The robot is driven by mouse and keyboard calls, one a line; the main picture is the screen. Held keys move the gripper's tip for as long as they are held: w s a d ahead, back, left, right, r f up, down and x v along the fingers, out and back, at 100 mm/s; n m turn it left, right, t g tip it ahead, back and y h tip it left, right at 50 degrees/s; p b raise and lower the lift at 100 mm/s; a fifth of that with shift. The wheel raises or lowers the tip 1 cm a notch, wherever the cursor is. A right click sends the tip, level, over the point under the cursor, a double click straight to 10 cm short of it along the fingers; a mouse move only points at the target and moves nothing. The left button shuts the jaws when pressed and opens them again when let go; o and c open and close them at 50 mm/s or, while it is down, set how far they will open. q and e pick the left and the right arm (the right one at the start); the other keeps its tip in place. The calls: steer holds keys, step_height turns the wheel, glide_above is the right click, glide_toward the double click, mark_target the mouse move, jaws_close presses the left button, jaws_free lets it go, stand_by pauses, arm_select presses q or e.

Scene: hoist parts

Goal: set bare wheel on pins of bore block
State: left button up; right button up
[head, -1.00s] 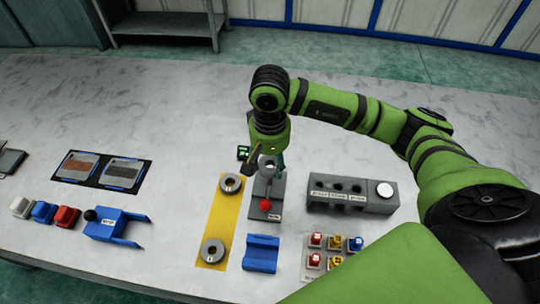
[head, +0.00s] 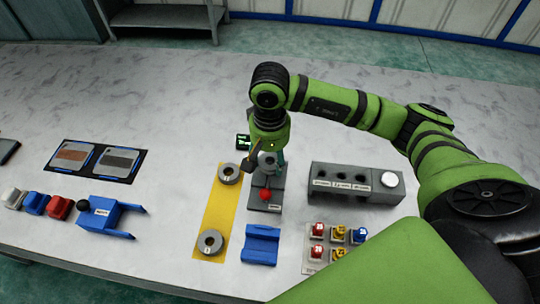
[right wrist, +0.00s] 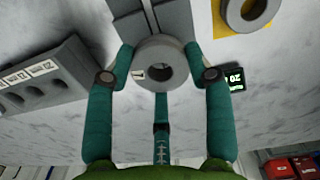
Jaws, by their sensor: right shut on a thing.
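In the head view my right gripper (head: 266,158) points down at the back of a grey stand (head: 264,207) with a red ball knob. The wheel is over this stand; I cannot tell whether they touch. A grey block with several round holes and labels (head: 322,191) stands to the right, apart from the gripper. I cannot tell which is the bore block, and no pins show clearly. My left gripper is not in view.
Two grey rings, one farther back (head: 229,173) and one in front (head: 211,242), lie on a yellow strip (head: 219,208). A blue cradle (head: 261,245) and several coloured button blocks (head: 338,234) are in front. A small display (head: 242,142) stands behind.

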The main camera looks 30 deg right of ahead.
steer(key=shift+b, duration=0.85)
stand_by(1.1)
steer(key=shift+f+b, duration=0.3)
steer(key=shift+b, duration=0.35)
stand_by(0.4)
steer(key=shift+f+b, duration=1.1)
steer(key=shift+b, duration=0.15)
stand_by(0.7)
steer(key=o, duration=1.6)
steer(key=shift+c, duration=0.2)
steer(key=shift+r+p, duration=1.55)
steer(key=shift+r, duration=1.95)
